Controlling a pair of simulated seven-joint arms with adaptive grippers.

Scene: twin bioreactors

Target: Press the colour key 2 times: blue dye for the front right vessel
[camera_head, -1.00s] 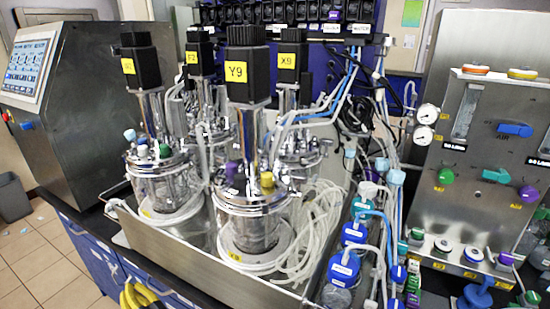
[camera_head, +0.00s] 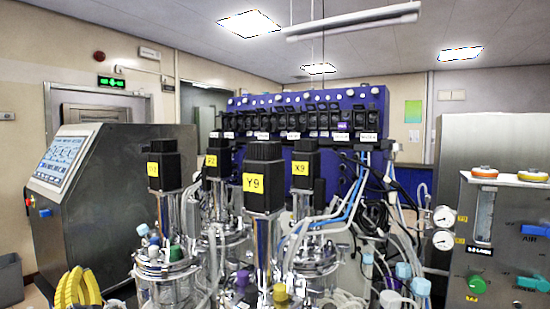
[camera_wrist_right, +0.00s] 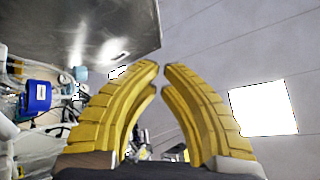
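The front right vessel, with a black motor top (camera_head: 264,170) and yellow label "Y9", stands nearest me in the head view. Its lower glass is cut off by the bottom edge. I cannot pick out a key marked for blue dye. The tilted touch screen (camera_head: 62,160) on the steel console at left shows small, unreadable fields.
Other black-topped vessels (camera_head: 163,165) stand close around, with tubes and cables (camera_head: 375,215). A blue pump rack (camera_head: 310,115) is behind. A steel panel with gauges (camera_head: 444,216) and coloured knobs stands at right. A grey bin (camera_head: 10,278) is at lower left.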

